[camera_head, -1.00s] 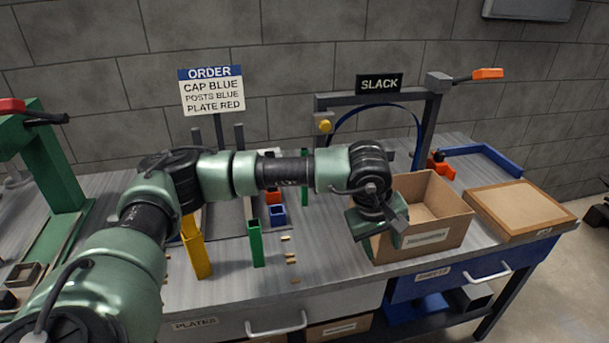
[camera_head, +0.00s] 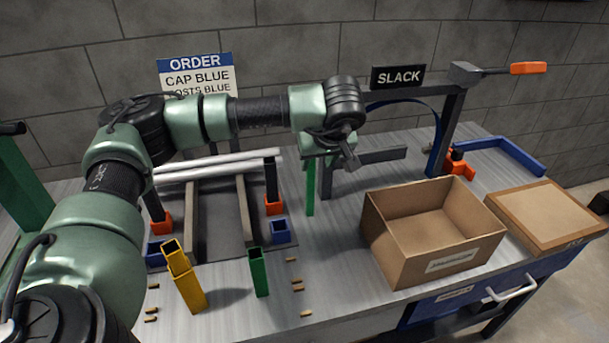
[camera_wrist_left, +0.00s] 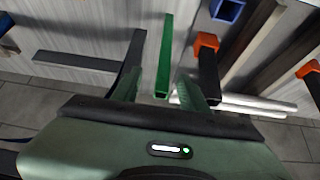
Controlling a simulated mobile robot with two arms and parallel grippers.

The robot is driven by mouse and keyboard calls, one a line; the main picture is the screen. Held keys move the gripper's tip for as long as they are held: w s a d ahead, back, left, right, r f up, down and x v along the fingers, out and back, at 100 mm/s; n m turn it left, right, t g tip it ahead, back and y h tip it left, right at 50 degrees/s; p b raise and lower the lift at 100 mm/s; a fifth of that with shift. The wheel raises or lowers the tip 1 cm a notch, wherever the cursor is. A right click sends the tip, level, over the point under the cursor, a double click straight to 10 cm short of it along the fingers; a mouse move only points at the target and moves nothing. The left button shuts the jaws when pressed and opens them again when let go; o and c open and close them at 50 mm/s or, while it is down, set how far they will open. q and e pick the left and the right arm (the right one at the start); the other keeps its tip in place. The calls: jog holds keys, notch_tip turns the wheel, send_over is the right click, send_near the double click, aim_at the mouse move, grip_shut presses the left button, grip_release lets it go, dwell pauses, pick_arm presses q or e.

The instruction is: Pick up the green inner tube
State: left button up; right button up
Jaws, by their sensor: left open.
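A slim green tube (camera_head: 310,188) stands upright behind the front row, right of the rack; its top meets my gripper's outline. It also shows in the left wrist view (camera_wrist_left: 165,55), lined up between my two fingers. My left gripper (camera_head: 328,150) is open at this tube's upper end, and its fingers (camera_wrist_left: 161,82) show on either side in the wrist view. I cannot tell whether they touch it. A wider, open-topped green tube (camera_head: 258,272) stands nearer the front edge, with nothing gripping it. My right gripper is out of view.
A yellow tube pair (camera_head: 184,277) stands left of the wider green tube, with small brass pins (camera_head: 298,287) nearby. An open cardboard box (camera_head: 392,250) stands to the right. White rods (camera_head: 220,165), orange sockets (camera_head: 273,206) and a blue socket (camera_head: 281,232) are around the rack. A grey SLACK frame (camera_head: 447,130) stands behind.

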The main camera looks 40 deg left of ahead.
aim_at(312, 170)
pick_arm(q)
jog(key=shift+w+a+f, duration=0.2)
jog(key=shift+w+a, duration=0.1)
jog(key=shift+a, duration=0.3)
jog(key=shift+w+a+f+b, duration=0.15)
jog(key=shift+f+b, duration=0.15)
jog(key=shift+b, duration=0.25)
jog(key=shift+f+b, duration=0.4)
jog(key=b+x, duration=0.1)
jog(key=x, duration=0.1)
jog(key=b+x, duration=0.2)
jog(key=x, duration=0.1)
jog(key=shift+s+f, duration=0.15)
jog(key=shift+s, duration=0.05)
grip_shut()
